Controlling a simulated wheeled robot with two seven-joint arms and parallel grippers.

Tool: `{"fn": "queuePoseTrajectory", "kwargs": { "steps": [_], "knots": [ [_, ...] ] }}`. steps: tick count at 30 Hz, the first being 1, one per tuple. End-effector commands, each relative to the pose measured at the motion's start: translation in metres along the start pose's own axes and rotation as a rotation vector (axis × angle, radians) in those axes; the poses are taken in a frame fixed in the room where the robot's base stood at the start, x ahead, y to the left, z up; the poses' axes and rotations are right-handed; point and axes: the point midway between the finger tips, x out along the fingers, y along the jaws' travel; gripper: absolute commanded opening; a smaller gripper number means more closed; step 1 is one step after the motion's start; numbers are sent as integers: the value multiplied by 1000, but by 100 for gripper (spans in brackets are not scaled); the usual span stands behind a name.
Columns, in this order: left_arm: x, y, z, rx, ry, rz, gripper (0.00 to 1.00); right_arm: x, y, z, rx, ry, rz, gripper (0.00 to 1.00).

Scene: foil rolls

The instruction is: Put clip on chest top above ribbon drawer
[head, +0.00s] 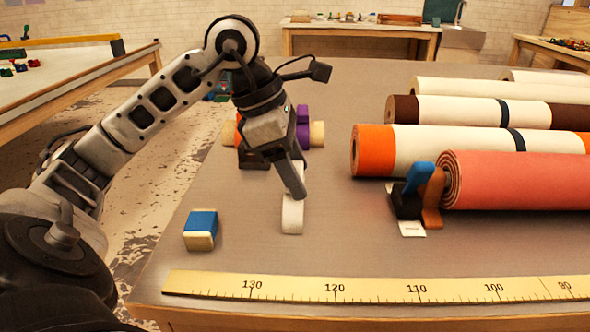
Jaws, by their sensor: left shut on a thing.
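My left gripper (292,185) reaches down over the left part of the table and is shut on a narrow white piece (292,217). The fingers cover its upper part, so I cannot tell whether it is the clip or whether it touches the table. A blue upright piece (418,178) and a brown one (433,198) stand at the near end of the red roll (515,180), by a small white card (412,229). I cannot make out a chest or a ribbon drawer in this view. My right gripper is not in view.
A blue and cream block (200,230) lies left of my gripper. A short roll with a purple band (302,126) is behind it. Several large rolls, one orange-ended (375,150), fill the right. A yellow ruler (375,289) runs along the front edge. The table's middle is clear.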

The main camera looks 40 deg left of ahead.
Motion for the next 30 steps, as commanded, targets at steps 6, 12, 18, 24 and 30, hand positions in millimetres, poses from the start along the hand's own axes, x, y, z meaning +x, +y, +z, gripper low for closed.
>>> {"fn": "queuePoseTrajectory", "kwargs": {
  "steps": [6,12,18,24,30],
  "knots": [
    [0,0,0,0,-1,1,23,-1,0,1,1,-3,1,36],
    [2,0,-1,0,-1,0,77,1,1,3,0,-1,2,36],
    [2,0,-1,0,-1,0,79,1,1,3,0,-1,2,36],
    [-5,0,1,0,-1,2,79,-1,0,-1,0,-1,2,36],
    [-42,1,2,-2,-3,7,79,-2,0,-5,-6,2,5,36]
  ]
}}
